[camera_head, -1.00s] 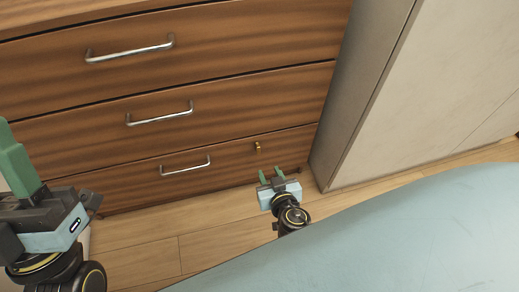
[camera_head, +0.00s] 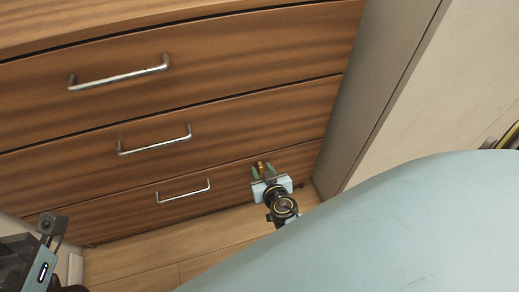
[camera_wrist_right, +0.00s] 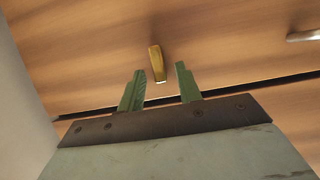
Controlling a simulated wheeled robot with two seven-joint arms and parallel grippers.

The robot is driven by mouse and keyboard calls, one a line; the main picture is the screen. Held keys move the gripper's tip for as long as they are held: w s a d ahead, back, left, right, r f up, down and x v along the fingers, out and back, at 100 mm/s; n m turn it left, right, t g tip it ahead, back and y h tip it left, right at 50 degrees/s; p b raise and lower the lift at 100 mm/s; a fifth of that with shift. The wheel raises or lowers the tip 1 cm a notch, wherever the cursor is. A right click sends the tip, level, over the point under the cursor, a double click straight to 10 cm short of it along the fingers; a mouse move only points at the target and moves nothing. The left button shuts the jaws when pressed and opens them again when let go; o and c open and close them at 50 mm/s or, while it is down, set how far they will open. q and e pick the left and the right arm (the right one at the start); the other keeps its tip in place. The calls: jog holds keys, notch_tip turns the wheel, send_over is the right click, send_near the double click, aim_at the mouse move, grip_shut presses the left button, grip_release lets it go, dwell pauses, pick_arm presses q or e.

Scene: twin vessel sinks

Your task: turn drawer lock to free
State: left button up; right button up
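The drawer lock is a small brass piece (camera_wrist_right: 156,63) on the front of the bottom drawer (camera_head: 120,211), at its right side. In the head view the brass (camera_head: 260,168) shows between the fingers of my right gripper (camera_head: 263,171). In the right wrist view the green fingers of my right gripper (camera_wrist_right: 160,90) are open, with a gap on each side of the lock. The lock sits just beyond the fingertips, and contact cannot be seen. My left gripper's body (camera_head: 40,255) is at the lower left of the head view; its fingers are out of view.
The wooden drawer front has three bar handles, the lowest (camera_head: 183,191) left of the lock. A pale side panel (camera_head: 400,110) stands close on the right. The wooden floor (camera_head: 150,260) lies below. My pale blue body covers the lower right.

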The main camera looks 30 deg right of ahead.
grip_shut()
dwell(0.4)
jog(key=n+h, duration=0.2)
jog(key=shift+w+a+n, duration=0.1)
jog(key=shift+a+n, duration=0.25)
jog(key=shift+n, duration=0.05)
jog(key=n, duration=0.1)
jog(key=n+h, duration=0.2)
jog(key=shift+w+a+f, duration=0.1)
jog(key=shift+a+f, duration=0.15)
jog(key=shift+a, duration=0.05)
jog(key=n, duration=0.1)
jog(key=n+h, duration=0.1)
jog(key=n, duration=0.1)
jog(key=shift+a+f+n+h, duration=0.25)
jog(key=shift+f+n+h, duration=0.05)
jog(key=shift+h, duration=0.1)
jog(key=n, duration=0.1)
jog(key=n+t+h, duration=0.1)
jog(key=n, duration=0.1)
jog(key=shift+w+f, duration=0.1)
jog(key=shift+f, duration=0.2)
jog(key=shift+f+n+t+h, duration=0.1)
jog(key=shift+n+t+h, duration=0.25)
jog(key=shift+n, duration=0.35)
